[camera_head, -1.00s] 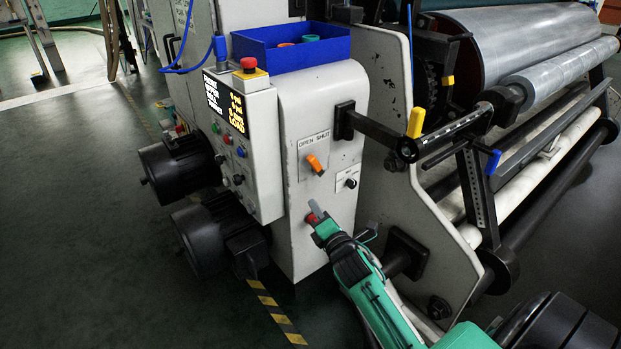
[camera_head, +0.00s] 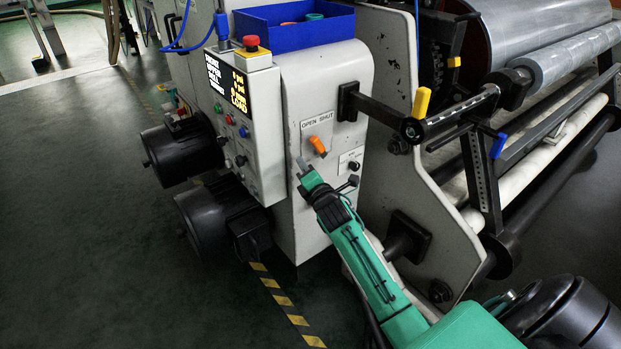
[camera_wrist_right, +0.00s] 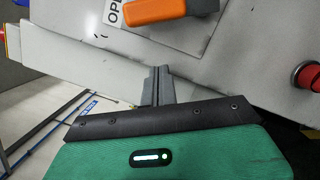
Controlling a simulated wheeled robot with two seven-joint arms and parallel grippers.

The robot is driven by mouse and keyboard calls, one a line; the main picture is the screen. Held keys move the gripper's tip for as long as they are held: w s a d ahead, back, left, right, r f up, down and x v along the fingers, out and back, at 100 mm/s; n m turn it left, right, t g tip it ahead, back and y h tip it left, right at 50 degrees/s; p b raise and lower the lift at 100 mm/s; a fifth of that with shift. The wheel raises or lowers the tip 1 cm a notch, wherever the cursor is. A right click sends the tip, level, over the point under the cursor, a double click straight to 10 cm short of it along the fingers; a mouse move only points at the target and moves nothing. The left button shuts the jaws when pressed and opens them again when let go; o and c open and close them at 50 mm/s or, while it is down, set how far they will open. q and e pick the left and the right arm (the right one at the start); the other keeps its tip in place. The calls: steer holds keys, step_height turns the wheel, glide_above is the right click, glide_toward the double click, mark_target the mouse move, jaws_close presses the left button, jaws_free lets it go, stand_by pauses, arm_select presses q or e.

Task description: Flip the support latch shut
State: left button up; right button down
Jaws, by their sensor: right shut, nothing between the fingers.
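An orange lever (camera_head: 317,146) sits on the pale machine front, just under a label (camera_head: 317,120) reading OPEN SHUT. It slants from upper left to lower right. My right gripper (camera_head: 302,165) is just below and left of it in the head view, with its fingers together and empty. In the right wrist view, the orange lever (camera_wrist_right: 155,10) is cut by the top edge. The shut fingers (camera_wrist_right: 158,84) point up towards it, with a gap between. My left gripper is not in view.
A black knob (camera_head: 354,166) is right of the lever. A control box (camera_head: 240,125) with a red stop button juts out at left. A black bracket arm with a yellow handle (camera_head: 421,102) projects at upper right. A red button (camera_wrist_right: 308,76) shows in the wrist view.

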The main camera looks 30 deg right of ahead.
mark_target(320, 148)
steer(key=shift+w+d+r, duration=0.1)
steer(key=shift+d+r, duration=0.45)
steer(key=shift+d, duration=0.35)
steer(key=shift+w+d+r, duration=0.1)
steer(key=shift+d+r, duration=0.4)
steer(key=shift+d, duration=0.35)
